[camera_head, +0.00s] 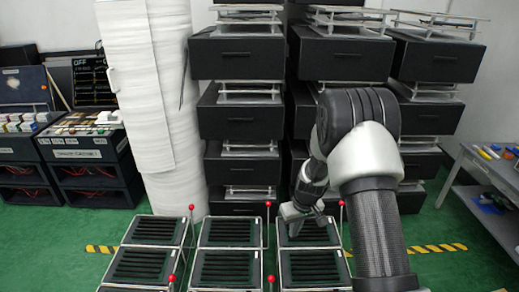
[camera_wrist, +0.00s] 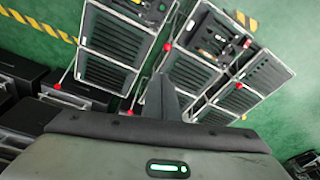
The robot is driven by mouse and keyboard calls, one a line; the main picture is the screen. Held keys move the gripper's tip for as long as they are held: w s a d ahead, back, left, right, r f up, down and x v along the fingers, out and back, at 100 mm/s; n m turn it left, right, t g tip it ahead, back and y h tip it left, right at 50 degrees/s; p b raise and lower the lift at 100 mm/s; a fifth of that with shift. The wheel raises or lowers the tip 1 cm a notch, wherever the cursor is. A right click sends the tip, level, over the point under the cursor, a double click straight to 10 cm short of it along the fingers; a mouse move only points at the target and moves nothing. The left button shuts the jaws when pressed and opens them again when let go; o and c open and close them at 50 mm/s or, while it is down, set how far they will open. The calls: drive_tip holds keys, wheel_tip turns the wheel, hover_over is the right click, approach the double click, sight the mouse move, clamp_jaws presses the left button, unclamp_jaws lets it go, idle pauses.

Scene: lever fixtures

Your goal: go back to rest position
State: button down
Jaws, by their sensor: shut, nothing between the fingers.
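My gripper (camera_head: 303,214) is shut and empty. In the head view it hangs over the back of the right-hand lever fixture (camera_head: 309,268), close to that fixture's red-knobbed lever (camera_head: 341,204). In the wrist view the shut fingers (camera_wrist: 161,97) point toward the fixtures, with a framed fixture (camera_wrist: 110,50) to the left and another (camera_wrist: 186,74) to the right. Whether the fingers touch a fixture or lever cannot be told. My arm covers part of the right-hand fixture's side.
Middle (camera_head: 229,231) and left (camera_head: 155,231) fixtures stand beside it, with red-knobbed levers upright. Black drawer stacks (camera_head: 237,58) stand close behind. A white roll (camera_head: 160,90) stands at left, a grey table (camera_head: 488,165) at right. Green floor lies open between.

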drive_tip(key=s+r+m+t, duration=0.1)
drive_tip(key=s+r, duration=0.4)
drive_tip(key=r, duration=0.8)
drive_tip(key=s+r+m+t, duration=0.1)
drive_tip(key=s+r, duration=0.4)
drive_tip(key=r, duration=0.8)
drive_tip(key=s+d+r+m+t, duration=0.1)
drive_tip(key=s+r, duration=0.2)
drive_tip(key=s, duration=0.4)
drive_tip(key=s+d+r+h, duration=0.1)
drive_tip(key=s+r, duration=0.2)
drive_tip(key=s, duration=0.4)
drive_tip(key=s+d+r+m+t, duration=0.1)
drive_tip(key=s+r, duration=0.2)
drive_tip(key=s, duration=0.4)
wheel_tip(320, 180, up, 23)
drive_tip(key=p, duration=2.3)
drive_tip(key=shift+w+a+r, duration=0.2)
drive_tip(key=shift+w+a, duration=0.1)
